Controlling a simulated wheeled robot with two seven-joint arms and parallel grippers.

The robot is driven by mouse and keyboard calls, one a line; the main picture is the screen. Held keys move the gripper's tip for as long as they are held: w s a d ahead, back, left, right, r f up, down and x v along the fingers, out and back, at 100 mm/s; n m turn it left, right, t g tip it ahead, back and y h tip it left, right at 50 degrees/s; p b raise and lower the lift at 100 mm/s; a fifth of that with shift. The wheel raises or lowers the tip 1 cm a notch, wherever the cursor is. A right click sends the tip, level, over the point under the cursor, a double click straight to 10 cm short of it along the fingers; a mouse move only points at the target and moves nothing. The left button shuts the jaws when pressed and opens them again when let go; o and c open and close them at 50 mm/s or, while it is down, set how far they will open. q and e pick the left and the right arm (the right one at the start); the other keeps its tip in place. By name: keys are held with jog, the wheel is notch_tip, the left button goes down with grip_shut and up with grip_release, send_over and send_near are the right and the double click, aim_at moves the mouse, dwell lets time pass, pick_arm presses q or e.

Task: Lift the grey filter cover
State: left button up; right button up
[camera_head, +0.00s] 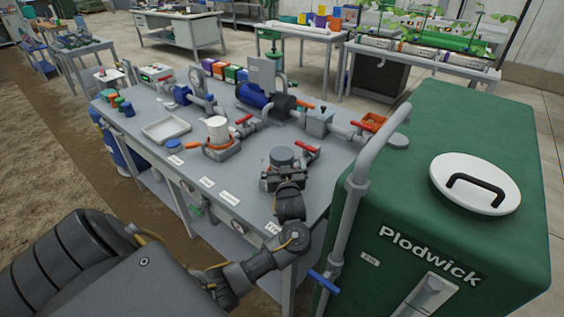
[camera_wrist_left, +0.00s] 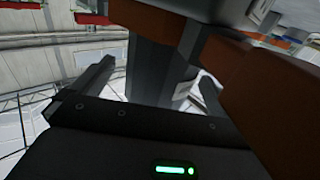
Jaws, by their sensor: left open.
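The grey filter cover (camera_head: 282,156) is a round grey cap at the front right of the grey skid table. My left gripper (camera_head: 282,175) is at the cover's near side, and its dark fingers overlap the housing below the cap. The gripper is open. In the left wrist view a dark finger (camera_wrist_left: 88,85) shows at left, with a large grey body close in front of the gripper; I cannot tell whether it is the cover. Whether the fingers touch the cover is hidden. My right gripper is not in view.
A red-handled valve (camera_head: 307,150) sits close right of the cover. A blue pump (camera_head: 252,96) is behind. A green tank (camera_head: 470,150) with a grey pipe bounds the right.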

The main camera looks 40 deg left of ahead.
pick_arm(q)
jog(key=shift+w+a, duration=0.4)
jog(key=shift+a, duration=0.05)
jog(key=shift+w+a+f, duration=0.1)
jog(key=shift+w+a, duration=0.05)
jog(key=shift+w, duration=0.05)
jog(key=shift+c, duration=1.4)
jog(key=c, duration=0.9)
jog(key=shift+o, duration=0.2)
notch_tip(320, 180, up, 10)
jog(key=shift+r, duration=0.1)
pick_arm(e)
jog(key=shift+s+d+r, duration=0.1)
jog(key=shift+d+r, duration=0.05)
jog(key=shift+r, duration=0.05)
